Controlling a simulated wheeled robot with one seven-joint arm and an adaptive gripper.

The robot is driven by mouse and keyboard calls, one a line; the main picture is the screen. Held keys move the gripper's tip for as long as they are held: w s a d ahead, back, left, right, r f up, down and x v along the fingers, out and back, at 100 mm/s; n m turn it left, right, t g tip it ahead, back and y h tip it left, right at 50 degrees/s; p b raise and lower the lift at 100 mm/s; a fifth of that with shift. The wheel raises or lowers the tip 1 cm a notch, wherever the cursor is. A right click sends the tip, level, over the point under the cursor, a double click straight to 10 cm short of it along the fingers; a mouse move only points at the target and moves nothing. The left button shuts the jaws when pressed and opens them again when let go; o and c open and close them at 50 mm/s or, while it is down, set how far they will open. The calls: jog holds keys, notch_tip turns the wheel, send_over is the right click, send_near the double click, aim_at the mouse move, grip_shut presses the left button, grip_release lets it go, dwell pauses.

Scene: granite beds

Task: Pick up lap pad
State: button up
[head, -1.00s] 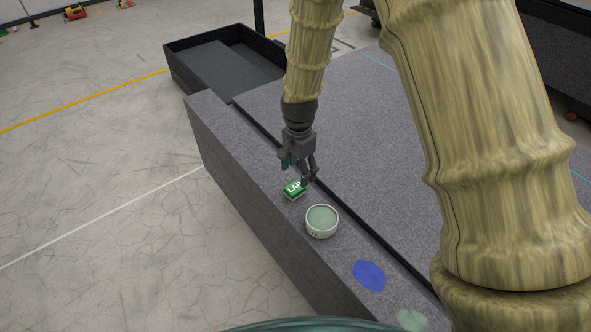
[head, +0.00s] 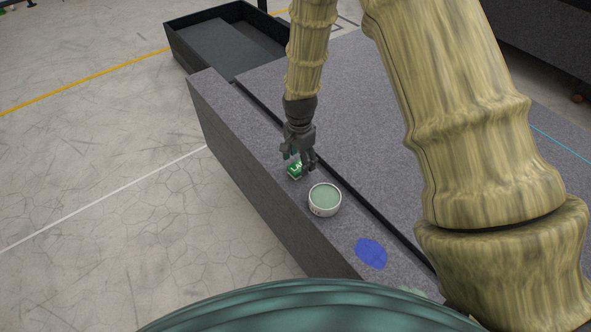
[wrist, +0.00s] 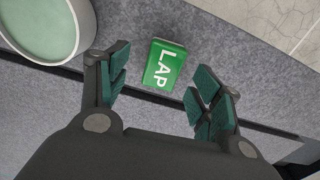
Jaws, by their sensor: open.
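The lap pad is a small green block (head: 295,171) with white "LAP" lettering. It lies on the grey granite ledge (head: 232,112). In the wrist view the lap pad (wrist: 164,66) is just beyond the fingertips, roughly centred between them. My gripper (head: 302,160) is open and close above the pad, hiding part of it in the head view. In the wrist view my gripper's two green-padded fingers (wrist: 158,82) are spread apart with nothing between them. I cannot tell the exact height left between the fingertips and the pad.
A round white tub with pale green contents (head: 324,200) stands on the ledge close to the pad; it also shows in the wrist view (wrist: 84,45). A blue patch (head: 371,253) lies nearer. A dark groove borders the ledge. An open dark tray (head: 262,82) sits behind.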

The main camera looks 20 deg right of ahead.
aim_at(299, 167)
jog(key=f, duration=0.3)
jog(key=shift+w+f, duration=0.2)
jog(key=shift+s+f, duration=0.1)
jog(key=shift+f, duration=0.2)
jog(key=c, duration=0.9)
